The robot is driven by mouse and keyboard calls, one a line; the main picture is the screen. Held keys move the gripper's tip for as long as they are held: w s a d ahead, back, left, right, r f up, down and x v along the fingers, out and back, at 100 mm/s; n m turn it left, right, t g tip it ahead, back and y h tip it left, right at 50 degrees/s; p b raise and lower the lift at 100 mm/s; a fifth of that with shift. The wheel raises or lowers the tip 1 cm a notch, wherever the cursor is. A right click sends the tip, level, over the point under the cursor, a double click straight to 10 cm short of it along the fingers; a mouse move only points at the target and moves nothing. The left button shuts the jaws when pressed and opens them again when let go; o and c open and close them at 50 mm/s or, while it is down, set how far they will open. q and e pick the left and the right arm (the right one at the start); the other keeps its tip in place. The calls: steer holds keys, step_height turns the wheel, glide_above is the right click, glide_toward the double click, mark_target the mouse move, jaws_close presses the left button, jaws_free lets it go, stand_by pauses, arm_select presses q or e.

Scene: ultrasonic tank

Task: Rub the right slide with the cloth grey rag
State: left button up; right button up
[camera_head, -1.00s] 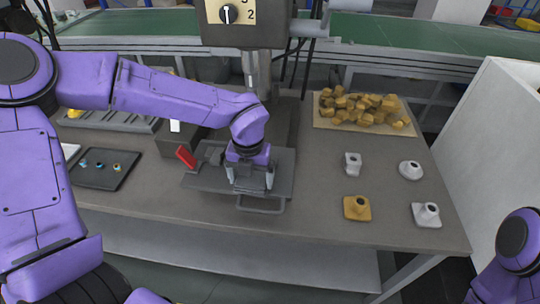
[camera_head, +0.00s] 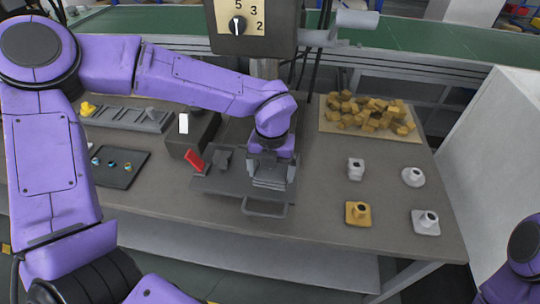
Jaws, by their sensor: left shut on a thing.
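My left gripper (camera_head: 270,180) is over the right part of a dark grey metal plate (camera_head: 218,185), pointing down. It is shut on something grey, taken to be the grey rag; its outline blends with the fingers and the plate. The right slide cannot be made out clearly; the gripper covers that part of the plate. A small grey block (camera_head: 225,158) stands on the plate left of the gripper. A red lever (camera_head: 195,160) is at the plate's left, and a loop handle (camera_head: 264,210) at its front. My right arm shows at the right edge; its gripper is out of view.
A machine head with a numbered dial (camera_head: 238,26) hangs above. A tray of brown pieces (camera_head: 410,134) is at the back right. A yellow flanged part (camera_head: 358,213) and several grey ones (camera_head: 425,221) stand at right. A black tray (camera_head: 130,176) lies at left.

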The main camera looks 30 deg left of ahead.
arm_select(q)
steer(key=shift+r+p, duration=0.75)
steer(key=shift+r, duration=0.45)
